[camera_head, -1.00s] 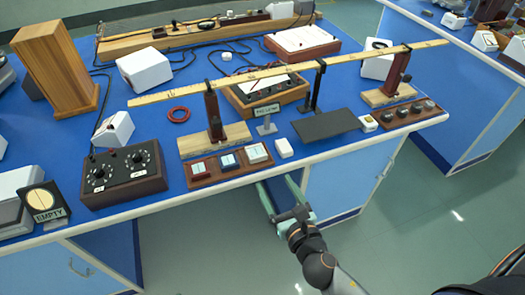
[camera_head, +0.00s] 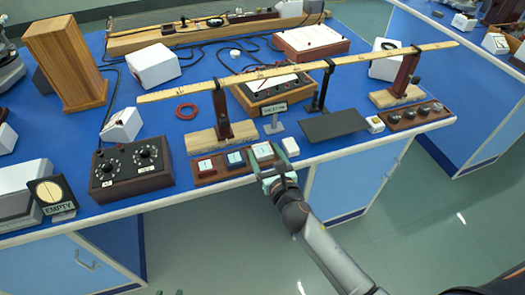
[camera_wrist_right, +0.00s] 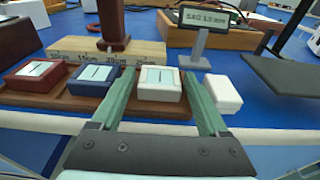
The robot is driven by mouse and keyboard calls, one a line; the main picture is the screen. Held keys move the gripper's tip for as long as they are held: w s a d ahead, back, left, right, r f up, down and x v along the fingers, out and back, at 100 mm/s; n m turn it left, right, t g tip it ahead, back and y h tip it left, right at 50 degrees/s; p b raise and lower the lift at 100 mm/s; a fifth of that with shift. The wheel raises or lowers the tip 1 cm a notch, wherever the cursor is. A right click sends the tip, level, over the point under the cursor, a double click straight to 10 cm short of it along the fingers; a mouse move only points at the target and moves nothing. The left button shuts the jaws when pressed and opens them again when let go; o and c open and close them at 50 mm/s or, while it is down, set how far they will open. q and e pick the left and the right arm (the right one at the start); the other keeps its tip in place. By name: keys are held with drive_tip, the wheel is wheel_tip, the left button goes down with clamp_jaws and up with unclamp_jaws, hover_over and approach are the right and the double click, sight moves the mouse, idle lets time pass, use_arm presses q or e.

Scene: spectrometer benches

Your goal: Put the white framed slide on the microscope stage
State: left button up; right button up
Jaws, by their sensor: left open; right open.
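The white framed slide (camera_head: 262,149) sits in the right end of a wooden holder (camera_head: 205,180), beside a blue framed slide (camera_head: 236,158) and a red framed one (camera_head: 206,166). My right gripper (camera_head: 265,161) is open at the bench's front edge. In the right wrist view its green fingers reach to either side of the white framed slide (camera_wrist_right: 160,83), apart from each other. I cannot tell whether they touch it. A grey instrument (camera_head: 10,66), possibly the microscope, is cut off at the far left.
A small white block (camera_wrist_right: 222,92) lies just right of the right finger. A small sign on a stand (camera_head: 274,112) and a dark plate (camera_head: 331,124) stand behind. A long ruler beam (camera_head: 290,68) spans the bench on posts. A black dial box (camera_head: 131,170) is to the left.

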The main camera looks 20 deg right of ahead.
drive_tip(key=shift+w, duration=0.2)
use_arm(q)
drive_tip(key=shift+s, duration=0.1)
use_arm(e)
clamp_jaws()
idle(0.5)
use_arm(q)
drive_tip(key=shift+r, duration=0.15)
use_arm(e)
drive_tip(key=shift+r, duration=0.1)
